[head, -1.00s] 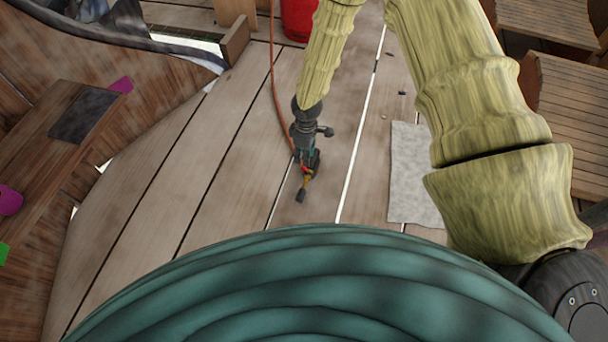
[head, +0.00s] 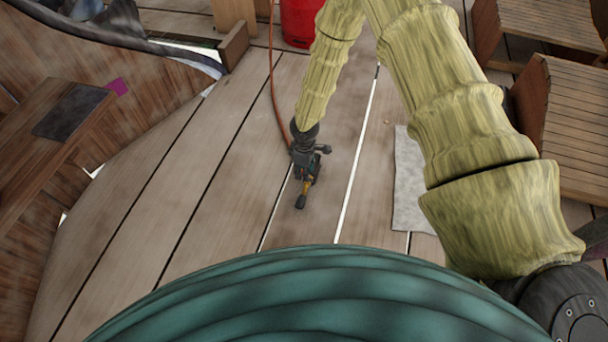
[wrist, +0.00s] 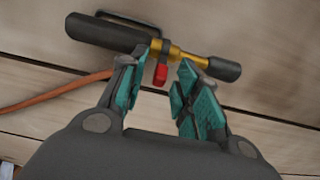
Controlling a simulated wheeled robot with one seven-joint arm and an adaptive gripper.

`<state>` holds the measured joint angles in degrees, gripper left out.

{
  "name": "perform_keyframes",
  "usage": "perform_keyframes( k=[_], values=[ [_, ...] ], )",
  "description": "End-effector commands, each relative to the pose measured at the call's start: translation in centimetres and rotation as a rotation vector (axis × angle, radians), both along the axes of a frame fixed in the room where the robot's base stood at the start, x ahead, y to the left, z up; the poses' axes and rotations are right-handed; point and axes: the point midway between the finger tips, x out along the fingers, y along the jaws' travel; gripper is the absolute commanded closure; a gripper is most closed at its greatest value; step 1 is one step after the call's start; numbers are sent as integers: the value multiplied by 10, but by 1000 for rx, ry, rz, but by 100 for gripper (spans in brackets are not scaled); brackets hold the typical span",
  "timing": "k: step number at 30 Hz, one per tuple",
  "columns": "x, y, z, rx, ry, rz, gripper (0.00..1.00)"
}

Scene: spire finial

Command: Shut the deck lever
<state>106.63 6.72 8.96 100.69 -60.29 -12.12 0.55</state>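In the wrist view, a brass-coloured pipe fitting with dark ends (wrist: 188,55) lies across the top of the picture. A short red lever (wrist: 161,74) sticks out from its middle towards me. My gripper (wrist: 168,66) is open, with its teal-padded fingers on either side of the red lever. A gap shows between the lever and the right finger. In the head view my gripper (head: 306,178) is low over the deck at the fitting (head: 300,201), hiding most of it and the red lever.
An orange hose (head: 274,90) runs over the plank deck to the fitting. A red canister (head: 300,22) stands at the back. A grey sheet (head: 408,180) lies to the right, near slatted wooden seats (head: 575,115). A wooden bench (head: 50,140) is at left. Deck left of the gripper is clear.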

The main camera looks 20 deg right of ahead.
Motion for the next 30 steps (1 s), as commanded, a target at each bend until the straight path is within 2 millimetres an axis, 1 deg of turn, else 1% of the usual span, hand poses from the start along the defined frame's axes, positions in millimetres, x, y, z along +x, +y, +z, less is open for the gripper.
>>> perform_keyframes(
  k=[1, 4, 14, 17, 19, 20, 30],
  values=[
    [0, 0, -6, 0, 0, 0, 68],
    [0, 0, -10, 0, 0, 1, 68],
    [0, 0, -12, 0, 0, 1, 68],
    [0, 0, -12, 0, 0, 1, 84],
    [0, 0, -12, 0, 0, 1, 97],
    [0, 0, -12, 0, 0, 1, 100],
    [-1, -1, -11, 10, -7, 1, 100]
  ],
)
